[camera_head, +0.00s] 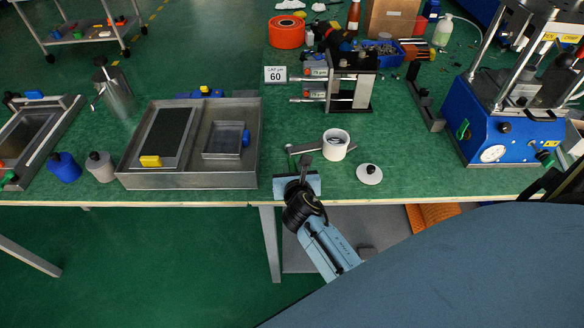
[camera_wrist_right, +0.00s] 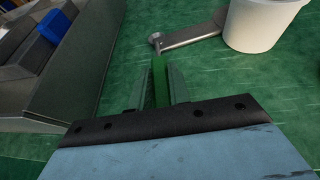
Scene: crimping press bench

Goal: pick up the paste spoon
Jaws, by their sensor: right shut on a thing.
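My right gripper (camera_head: 304,162) is low over the front edge of the bench, just left of a white pot (camera_head: 335,150). In the right wrist view its two fingers (camera_wrist_right: 160,88) are closed around a narrow green piece (camera_wrist_right: 159,78), which I take to be the paste spoon's handle. Its far end is close to the round end of a grey metal bar (camera_wrist_right: 190,35), which runs toward the white pot (camera_wrist_right: 258,22). I cannot tell whether the bar and the green piece are joined. My left gripper is not in view.
A grey metal tray (camera_head: 190,181) with compartments stands left of the gripper. A white lid (camera_head: 369,174) lies right of the pot. A small clamp fixture (camera_head: 350,85) stands behind, and a blue press (camera_head: 510,135) is at the right. The bench front edge is close.

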